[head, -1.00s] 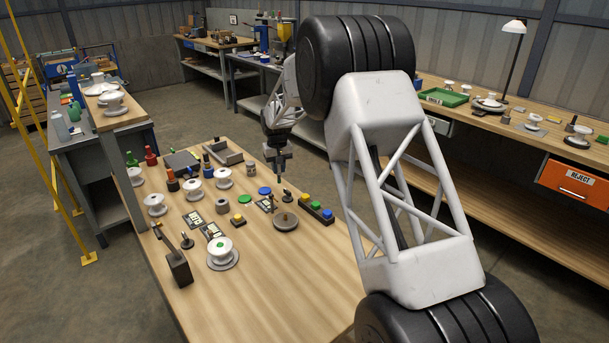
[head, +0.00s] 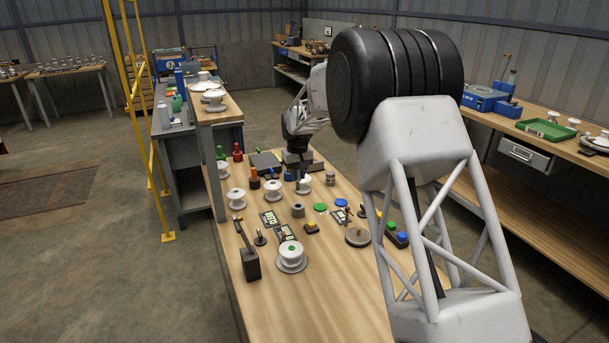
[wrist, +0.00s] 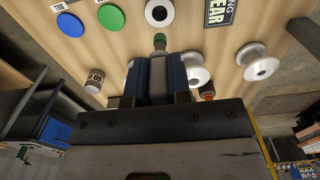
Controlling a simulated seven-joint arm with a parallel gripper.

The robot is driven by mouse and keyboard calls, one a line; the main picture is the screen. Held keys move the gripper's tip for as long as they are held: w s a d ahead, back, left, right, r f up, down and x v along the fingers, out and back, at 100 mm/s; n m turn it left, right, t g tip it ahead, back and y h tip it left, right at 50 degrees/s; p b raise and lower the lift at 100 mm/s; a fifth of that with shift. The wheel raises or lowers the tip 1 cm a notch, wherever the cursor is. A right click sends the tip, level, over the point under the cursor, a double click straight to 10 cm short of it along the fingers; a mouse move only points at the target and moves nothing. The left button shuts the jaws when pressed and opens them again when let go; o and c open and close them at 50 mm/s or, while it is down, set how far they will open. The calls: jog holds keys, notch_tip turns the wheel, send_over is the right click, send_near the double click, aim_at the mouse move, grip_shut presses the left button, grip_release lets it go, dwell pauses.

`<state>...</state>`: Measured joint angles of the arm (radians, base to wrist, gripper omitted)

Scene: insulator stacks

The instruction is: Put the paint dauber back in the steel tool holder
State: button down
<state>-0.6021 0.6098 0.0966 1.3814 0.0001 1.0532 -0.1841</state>
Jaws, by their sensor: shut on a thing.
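My gripper (head: 298,178) is over the far part of the bench in the head view, near a white insulator. In the wrist view my gripper (wrist: 160,62) is shut on a slim thing, seemingly the paint dauber (wrist: 160,40), whose rounded grey-green end sticks out beyond the fingers. The rest of it is hidden between the fingers. A short grey cylinder with a round hole, seemingly the steel tool holder (head: 298,210), stands on the bench nearer the camera than my gripper.
White insulators (head: 273,190) stand left of my gripper. A small can (head: 330,178) stands to its right. Green (head: 320,207) and blue (head: 341,202) discs lie right of the holder.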

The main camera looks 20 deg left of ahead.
aim_at(298, 187)
dwell(0.4)
jog(key=shift+f, duration=2.9)
jog(key=shift+f, duration=2.5)
dwell(0.7)
jog(key=c, duration=1)
grip_release()
jog(key=shift+r, duration=0.1)
jog(key=shift+r, duration=3.75)
